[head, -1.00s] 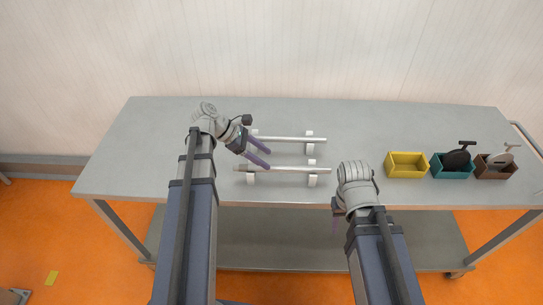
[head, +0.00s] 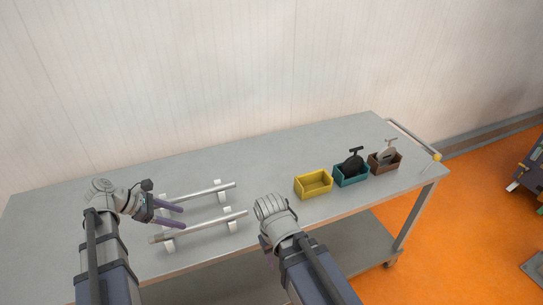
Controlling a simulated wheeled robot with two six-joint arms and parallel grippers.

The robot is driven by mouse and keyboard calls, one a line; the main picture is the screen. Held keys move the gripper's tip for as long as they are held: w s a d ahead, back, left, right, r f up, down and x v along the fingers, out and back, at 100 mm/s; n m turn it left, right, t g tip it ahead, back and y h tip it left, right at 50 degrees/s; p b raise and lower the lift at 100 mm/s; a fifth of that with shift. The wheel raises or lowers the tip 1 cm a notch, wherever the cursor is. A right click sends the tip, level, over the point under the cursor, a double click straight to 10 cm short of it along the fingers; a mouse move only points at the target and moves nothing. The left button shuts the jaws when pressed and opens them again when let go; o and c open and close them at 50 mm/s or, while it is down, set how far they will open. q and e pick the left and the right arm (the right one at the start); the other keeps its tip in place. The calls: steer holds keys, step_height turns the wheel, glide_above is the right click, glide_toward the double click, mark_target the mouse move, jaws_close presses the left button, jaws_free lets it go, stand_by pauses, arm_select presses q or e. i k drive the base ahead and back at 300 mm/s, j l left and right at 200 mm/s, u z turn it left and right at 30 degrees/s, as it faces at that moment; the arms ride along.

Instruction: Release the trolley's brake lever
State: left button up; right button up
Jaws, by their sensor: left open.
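The trolley is a grey metal table (head: 290,140) with a lower shelf and castors. A pale push bar (head: 412,138) runs along its right end. A small yellow piece (head: 437,158) sits by the near end of this bar; it may be the brake lever, but it is too small to be sure. My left gripper (head: 183,217) is open and empty above the left part of the tabletop, beside the rods and far from the yellow piece. My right gripper (head: 269,261) is at the front edge, mostly hidden by its own wrist.
Two metal rods (head: 205,192) lie on white supports. A yellow bin (head: 313,190), a teal bin (head: 352,180) and a brown bin (head: 385,168) stand at the right; the latter two hold handled parts. A dark machine (head: 527,175) stands far right.

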mark_target(436, 158)
steer(key=z, duration=1.45)
